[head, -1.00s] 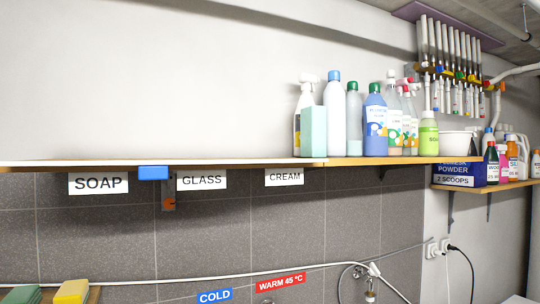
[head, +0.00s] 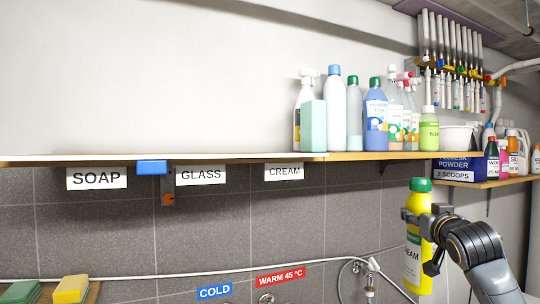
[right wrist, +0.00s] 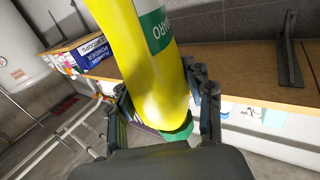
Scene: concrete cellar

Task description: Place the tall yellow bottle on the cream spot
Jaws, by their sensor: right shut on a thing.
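The bottle also fills the middle of the right wrist view (right wrist: 150,75), between the fingers (right wrist: 165,112). The cream spot is the shelf stretch above the CREAM label (head: 284,172); its top surface shows only as a thin strip and looks empty. My left gripper is not in view.
Several bottles, including a blue one (head: 375,122), and a pale green box (head: 312,127) stand on the shelf (head: 400,155) right of the CREAM label. GLASS (head: 201,175) and SOAP (head: 97,178) labels hang further left, with bare shelf above.

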